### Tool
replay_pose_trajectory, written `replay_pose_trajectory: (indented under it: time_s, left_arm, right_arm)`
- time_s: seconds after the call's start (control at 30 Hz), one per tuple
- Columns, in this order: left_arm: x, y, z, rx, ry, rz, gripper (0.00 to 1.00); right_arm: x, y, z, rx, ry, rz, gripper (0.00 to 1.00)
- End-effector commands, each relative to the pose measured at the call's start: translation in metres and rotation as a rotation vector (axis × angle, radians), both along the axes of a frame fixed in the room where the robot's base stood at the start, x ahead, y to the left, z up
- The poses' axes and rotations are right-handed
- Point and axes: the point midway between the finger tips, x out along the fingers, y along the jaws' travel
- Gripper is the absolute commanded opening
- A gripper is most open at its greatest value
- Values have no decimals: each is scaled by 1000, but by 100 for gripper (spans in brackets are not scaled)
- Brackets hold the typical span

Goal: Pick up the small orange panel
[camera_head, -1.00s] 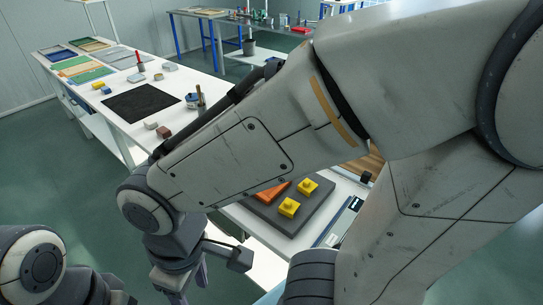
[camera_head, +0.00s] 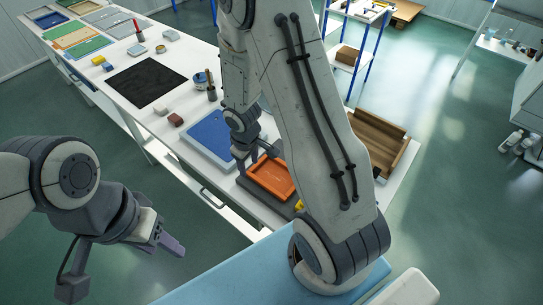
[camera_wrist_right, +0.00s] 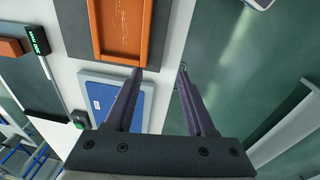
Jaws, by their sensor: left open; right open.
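The small orange panel (camera_head: 272,177), a shallow rimmed plate, lies on the dark grey fixture (camera_head: 247,186) on the white table. It also shows at the top of the right wrist view (camera_wrist_right: 122,28). My right gripper (camera_head: 257,157) is at the panel's far-left side in the head view, partly hidden by its own wrist. In the right wrist view its fingers (camera_wrist_right: 160,69) are spread with nothing between them; one fingertip appears close to the panel's edge, and contact cannot be told. My left gripper (camera_head: 172,244) is open and empty, off the table at left.
A blue panel (camera_head: 207,138) lies beside the fixture. A yellow block (camera_head: 299,205) sits at the fixture's right, partly hidden by my arm. A wooden tray (camera_head: 382,140) stands to the right. A black mat (camera_head: 147,82) and several small items lie farther along the table.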

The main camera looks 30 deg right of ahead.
Motion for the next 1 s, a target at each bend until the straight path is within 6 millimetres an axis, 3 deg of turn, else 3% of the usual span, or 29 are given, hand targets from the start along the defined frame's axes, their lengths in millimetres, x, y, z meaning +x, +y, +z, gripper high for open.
replay_pose_trajectory:
  time_s: [0.03,0.23,0.5,0.77,1.0]
  left_arm:
    - [0,0,25,0,0,-1,50]
    - [0,0,46,0,0,-2,50]
    - [0,0,29,1,1,0,50]
    - [0,0,29,1,1,1,50]
    - [0,0,42,0,0,0,50]
  right_arm:
    - [-2,-17,0,17,13,-23,55]
    - [-7,-45,-29,83,8,-50,55]
    - [-6,-48,-74,101,4,-53,55]
    - [-3,-47,-93,99,3,-51,55]
    - [-5,-52,-117,100,6,-54,55]
